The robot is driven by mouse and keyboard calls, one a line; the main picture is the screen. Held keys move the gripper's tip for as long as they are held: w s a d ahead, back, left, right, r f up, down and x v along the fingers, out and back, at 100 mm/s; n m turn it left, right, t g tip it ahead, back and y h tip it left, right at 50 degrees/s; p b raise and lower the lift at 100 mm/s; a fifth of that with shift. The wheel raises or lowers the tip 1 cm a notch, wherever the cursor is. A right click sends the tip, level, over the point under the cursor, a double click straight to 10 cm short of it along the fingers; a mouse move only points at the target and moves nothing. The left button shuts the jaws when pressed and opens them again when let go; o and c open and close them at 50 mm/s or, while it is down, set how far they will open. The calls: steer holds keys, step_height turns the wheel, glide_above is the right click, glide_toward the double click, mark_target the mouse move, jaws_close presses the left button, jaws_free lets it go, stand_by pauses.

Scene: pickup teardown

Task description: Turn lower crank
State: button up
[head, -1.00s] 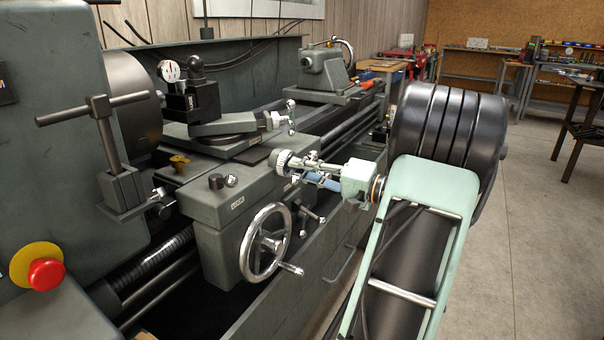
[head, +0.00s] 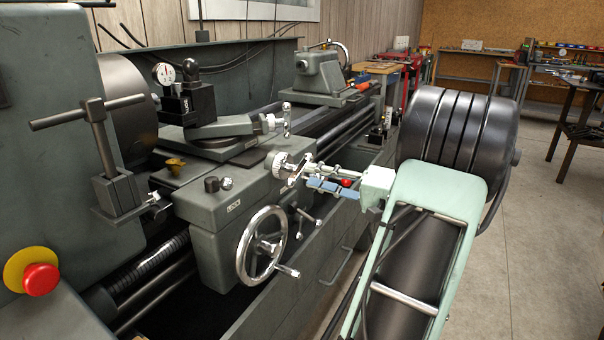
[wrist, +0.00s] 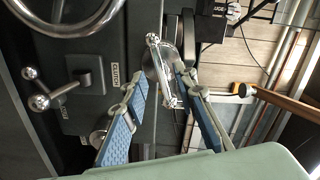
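The lower crank (head: 283,166), a chrome wheel with a ball-ended bar, sticks out from the lathe's carriage. In the wrist view the crank's bar (wrist: 162,72) lies between the tips of my two blue-padded fingers. My gripper (head: 312,178) also shows in the wrist view (wrist: 161,80); its fingers are spread apart. I cannot tell whether either finger touches the crank. The head view shows the fingers just right of the crank, partly overlapping it. The upper crank (head: 286,119) stands above and behind, on the tool slide.
A large chrome handwheel (head: 262,245) is below left of the lower crank. A small lever with ball ends (head: 305,222) is just under my gripper. A red stop button (head: 40,279) is at lower left. Open floor (head: 545,230) lies to the right.

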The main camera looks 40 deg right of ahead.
steer(key=v, duration=0.6)
steer(key=shift+s, duration=0.35)
steer(key=shift+d, duration=0.1)
